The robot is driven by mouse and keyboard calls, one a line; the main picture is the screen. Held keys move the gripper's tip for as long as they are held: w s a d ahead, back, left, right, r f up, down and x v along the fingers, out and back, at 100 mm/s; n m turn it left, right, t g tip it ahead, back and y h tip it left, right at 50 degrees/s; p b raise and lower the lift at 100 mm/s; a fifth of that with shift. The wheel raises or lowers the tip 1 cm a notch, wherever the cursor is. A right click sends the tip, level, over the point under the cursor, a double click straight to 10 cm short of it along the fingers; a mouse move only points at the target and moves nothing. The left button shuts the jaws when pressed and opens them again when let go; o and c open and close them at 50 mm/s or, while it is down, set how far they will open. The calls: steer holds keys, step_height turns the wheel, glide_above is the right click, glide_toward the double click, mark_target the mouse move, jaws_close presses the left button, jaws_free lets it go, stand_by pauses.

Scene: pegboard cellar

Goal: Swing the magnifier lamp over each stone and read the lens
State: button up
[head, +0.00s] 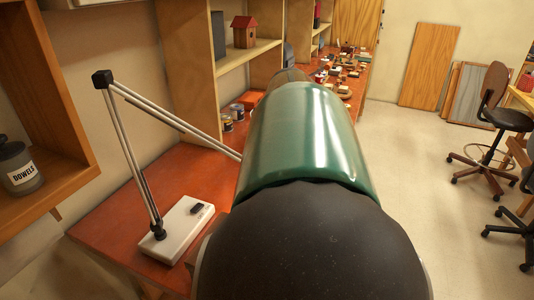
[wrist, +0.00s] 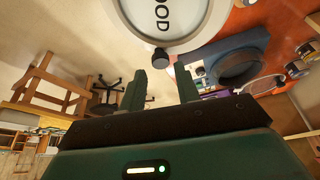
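The magnifier lamp's white base (head: 185,230) stands on the red-brown bench, and its jointed arm rises to a black elbow (head: 103,80), then runs down behind my arm. Its head is hidden in the head view. In the wrist view the white-rimmed round lens (wrist: 170,18) fills the top, with dark letters reading "OOD" turned sideways. A dark knob (wrist: 160,57) sits on its rim, just beyond and between my fingertips. My gripper (wrist: 160,75) is open, with a clear gap between the fingers. I cannot make out any stones. My gripper is hidden in the head view.
A shelf with a "DOWELS" jar (head: 20,168) is at left. Small items crowd the far bench. Open floor (head: 400,150) and chairs (head: 495,100) are at right.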

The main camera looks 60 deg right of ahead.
steer(key=v, duration=1)
steer(key=shift+r, duration=0.2)
steer(key=shift+a, duration=0.2)
